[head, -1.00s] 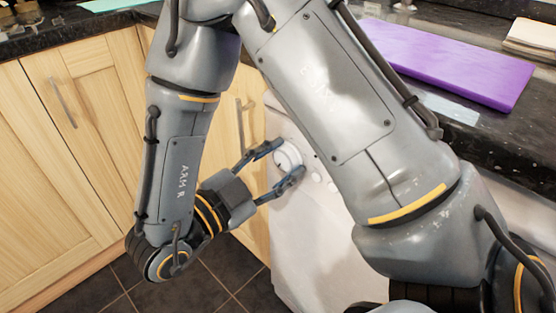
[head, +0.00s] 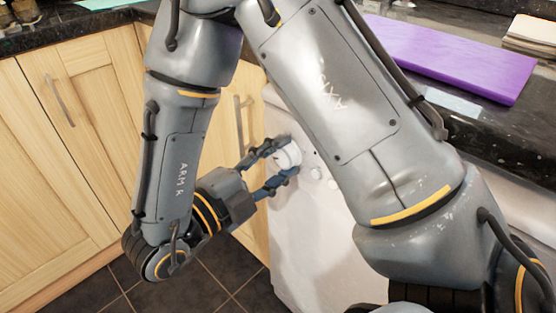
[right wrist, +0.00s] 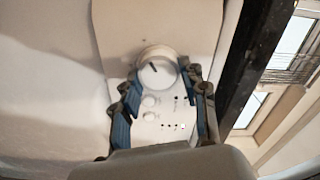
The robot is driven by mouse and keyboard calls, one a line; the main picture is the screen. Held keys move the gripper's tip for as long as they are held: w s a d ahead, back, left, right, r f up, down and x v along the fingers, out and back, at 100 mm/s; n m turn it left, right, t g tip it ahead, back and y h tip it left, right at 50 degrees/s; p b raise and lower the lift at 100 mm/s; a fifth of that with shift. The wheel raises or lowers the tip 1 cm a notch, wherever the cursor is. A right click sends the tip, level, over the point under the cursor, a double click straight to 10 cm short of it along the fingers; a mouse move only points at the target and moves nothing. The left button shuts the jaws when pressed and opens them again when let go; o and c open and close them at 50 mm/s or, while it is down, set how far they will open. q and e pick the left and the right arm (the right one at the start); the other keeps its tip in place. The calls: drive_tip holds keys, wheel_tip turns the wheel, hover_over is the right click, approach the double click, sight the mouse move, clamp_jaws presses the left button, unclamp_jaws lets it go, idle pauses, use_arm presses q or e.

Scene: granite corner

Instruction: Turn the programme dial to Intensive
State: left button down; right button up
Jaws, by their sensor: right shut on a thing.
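The white programme dial (head: 290,155) is on the front of a white appliance (head: 305,235). It shows large and round in the right wrist view (right wrist: 158,73), with a dark pointer mark towards its upper left. My right gripper (head: 284,160) is shut on the dial, one blue-padded finger on each side; its fingers also show in the right wrist view (right wrist: 160,87). No Intensive label is legible. My left gripper is not in view.
Small buttons (right wrist: 150,102) and several small lights (right wrist: 174,126) sit by the dial. Wooden cupboard doors (head: 85,130) stand to the left. A dark worktop above bears a purple board (head: 450,60). My large arm link covers part of the appliance front.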

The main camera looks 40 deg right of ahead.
idle(0.4)
drive_tip(key=o, duration=1.1)
drive_tip(key=shift+o, duration=0.2)
drive_tip(key=shift+a, duration=0.1)
drive_tip(key=a, duration=0.7)
drive_tip(key=shift+s+a, duration=0.15)
drive_tip(key=shift+s, duration=0.15)
